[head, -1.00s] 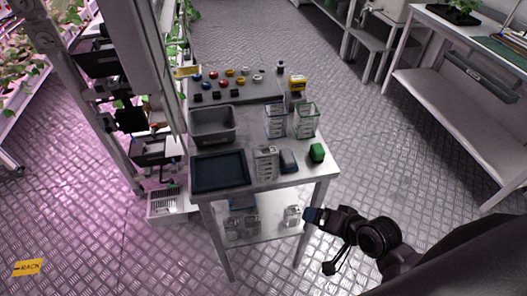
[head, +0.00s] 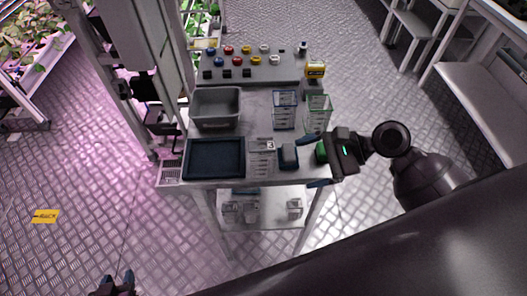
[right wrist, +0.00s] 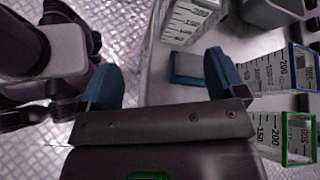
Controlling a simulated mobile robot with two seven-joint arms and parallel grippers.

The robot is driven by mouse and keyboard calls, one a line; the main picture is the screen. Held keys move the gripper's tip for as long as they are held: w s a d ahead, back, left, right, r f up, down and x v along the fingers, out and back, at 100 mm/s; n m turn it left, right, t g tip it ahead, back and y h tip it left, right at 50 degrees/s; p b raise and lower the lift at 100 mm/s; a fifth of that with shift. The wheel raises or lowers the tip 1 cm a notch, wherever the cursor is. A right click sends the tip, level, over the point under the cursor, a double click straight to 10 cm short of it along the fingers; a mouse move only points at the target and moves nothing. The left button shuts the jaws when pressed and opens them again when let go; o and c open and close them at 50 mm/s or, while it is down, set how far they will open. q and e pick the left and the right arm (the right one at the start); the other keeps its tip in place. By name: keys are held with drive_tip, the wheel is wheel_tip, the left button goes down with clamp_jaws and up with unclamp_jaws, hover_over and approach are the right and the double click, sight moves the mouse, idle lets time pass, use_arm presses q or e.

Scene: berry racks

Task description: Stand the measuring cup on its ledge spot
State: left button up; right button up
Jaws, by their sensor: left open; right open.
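Several clear measuring cups stand on the cart top. One with pale markings (head: 262,158) is beside the dark tray; a blue-rimmed one (head: 285,112) and a green-rimmed one (head: 318,110) stand further back. They also show in the right wrist view: the pale one (right wrist: 190,20), the blue-rimmed one (right wrist: 270,72) and the green-rimmed one (right wrist: 284,135). I cannot tell which spot is the ledge spot. My right gripper (head: 312,160) is open and empty, above the cart's right front edge. My left gripper (head: 117,279) is open at the bottom left, away from the cart.
A dark blue tray (head: 215,177), a grey bin (head: 216,122), a blue-grey block (head: 288,155) and a partly hidden green object (head: 321,152) crowd the cart top. A raised panel with colored knobs (head: 250,75) is at the back. Clear containers stand on the lower shelf (head: 265,213).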

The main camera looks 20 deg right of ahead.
sight(262, 146)
wheel_tip(262, 146, up, 4)
drive_tip(key=w+r+m+y, duration=0.1)
drive_tip(key=w+m+y, duration=0.15)
drive_tip(key=m, duration=0.25)
drive_tip(key=shift+w+d+b+x, duration=0.1)
drive_tip(key=shift+w+x, duration=0.05)
drive_tip(key=shift+x, duration=1.55)
drive_tip(key=shift+w+d+b+x, duration=0.1)
drive_tip(key=shift+w+b+x, duration=0.1)
drive_tip(key=shift+x, duration=1.5)
drive_tip(key=shift+w+b+x, duration=0.1)
drive_tip(key=shift+w+x, duration=0.05)
drive_tip(key=shift+x, duration=1.55)
drive_tip(key=shift+f, duration=0.2)
drive_tip(key=shift+c, duration=0.4)
drive_tip(key=c, duration=1)
drive_tip(key=shift+r, duration=0.1)
